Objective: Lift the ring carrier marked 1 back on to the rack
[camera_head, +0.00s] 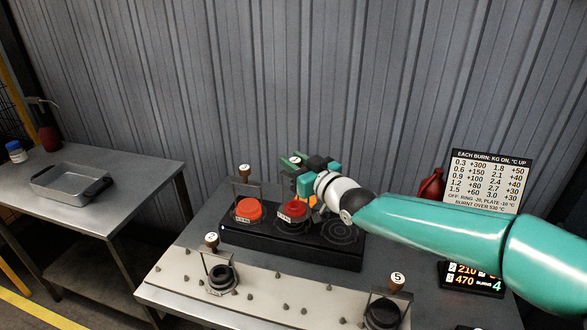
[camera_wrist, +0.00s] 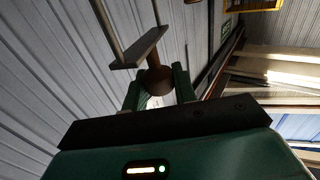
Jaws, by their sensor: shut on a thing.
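My gripper (camera_head: 304,180) is over the middle of the black burner unit (camera_head: 290,243). It is shut on the brown knob (camera_wrist: 158,80) of a ring carrier; the carrier's metal crossbar (camera_wrist: 140,48) shows in the wrist view. The carrier's number is too small to read surely in the head view. Its red ring (camera_head: 293,210) is at the middle plate; I cannot tell whether it touches. Another carrier with an orange-red ring (camera_head: 248,209) is on the left plate. The pale rack (camera_head: 272,292) with several pegs lies in front.
Two carriers with dark rings stand on the rack, one at left (camera_head: 221,278) and one marked 5 at right (camera_head: 383,313). The right plate (camera_head: 341,232) is bare. A burn chart (camera_head: 488,178), red container (camera_head: 432,186) and display (camera_head: 467,278) are at right. A side table holds a metal tray (camera_head: 68,183).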

